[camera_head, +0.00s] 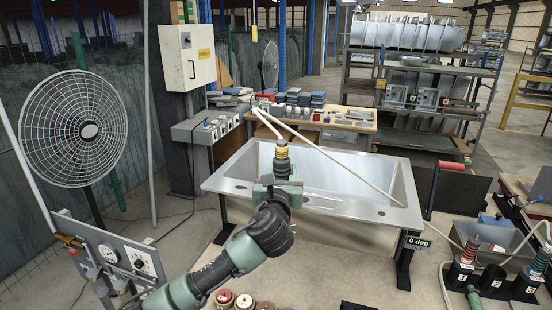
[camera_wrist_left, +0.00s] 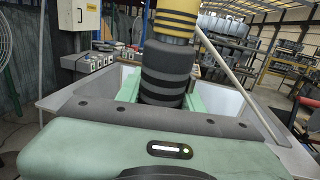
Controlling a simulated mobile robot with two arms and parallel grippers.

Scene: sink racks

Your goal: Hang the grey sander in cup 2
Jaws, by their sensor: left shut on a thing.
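My left gripper (camera_head: 280,186) is shut on the dark grey ribbed sander (camera_wrist_left: 166,72) and holds it upright at the near rim of the sink. A yellow-banded collar (camera_head: 282,153) tops the sander, and a pale hose runs from it. The wrist view shows the jaws around the lower ribbed part; its lower end is hidden. At the lower right of the head view, cup 2 (camera_head: 491,280) is a dark holder that looks empty. Beside it, an orange-collared tool (camera_head: 467,249) stands in cup 1, and another tool (camera_head: 542,262) stands in cup 3. My right gripper is not in view.
The steel sink (camera_head: 232,185) lies under and beyond the gripper. A "0 deg" sign (camera_head: 417,242) sits at its near right corner, and a red-handled dark panel (camera_head: 446,187) stands right of it. A fan and dial panel (camera_head: 117,256) are at left.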

